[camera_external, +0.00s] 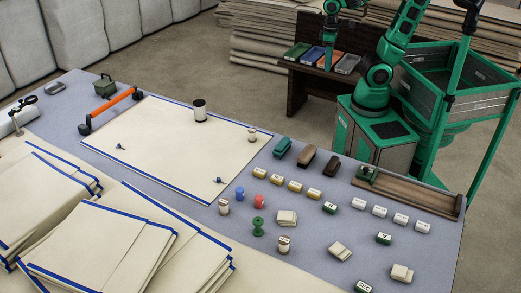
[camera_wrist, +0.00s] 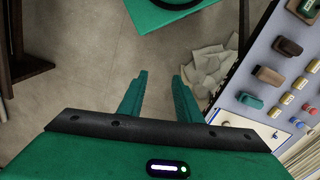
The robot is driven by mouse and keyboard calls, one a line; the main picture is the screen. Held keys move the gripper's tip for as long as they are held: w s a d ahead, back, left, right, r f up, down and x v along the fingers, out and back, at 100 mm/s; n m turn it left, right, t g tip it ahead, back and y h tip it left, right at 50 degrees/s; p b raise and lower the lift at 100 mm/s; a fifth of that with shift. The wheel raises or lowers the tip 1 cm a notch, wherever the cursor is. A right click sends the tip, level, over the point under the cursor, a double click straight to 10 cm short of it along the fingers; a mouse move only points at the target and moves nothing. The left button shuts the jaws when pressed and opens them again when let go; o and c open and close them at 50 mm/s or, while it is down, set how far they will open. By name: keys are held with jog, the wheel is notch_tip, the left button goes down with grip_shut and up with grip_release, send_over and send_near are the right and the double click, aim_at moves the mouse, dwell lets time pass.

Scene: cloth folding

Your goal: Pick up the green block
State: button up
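A teal-green block (camera_external: 283,147) lies on the table at the head of a short row, beside a brown block (camera_external: 305,161) and a dark brown one (camera_external: 331,168). It also shows in the wrist view as the teal-green block (camera_wrist: 250,100), right of my gripper. Smaller dark green blocks with white labels (camera_external: 330,208) lie nearer the table's right part; I cannot tell which green block the task names. My gripper (camera_wrist: 158,82) is open and empty, its two fingers apart over the floor beyond the table. In the external view my gripper (camera_external: 328,62) is far from the blocks.
The table (camera_external: 250,208) also holds yellow and white labelled blocks, spools, a blue-edged cloth (camera_external: 165,140) and a wooden tray (camera_external: 420,195). Stacked cloths (camera_external: 95,240) fill the near left. A dark bench (camera_external: 300,85) with coloured trays stands behind, near my arm.

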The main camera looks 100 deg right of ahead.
jog(key=o, duration=0.4)
jog(key=shift+c, duration=0.2)
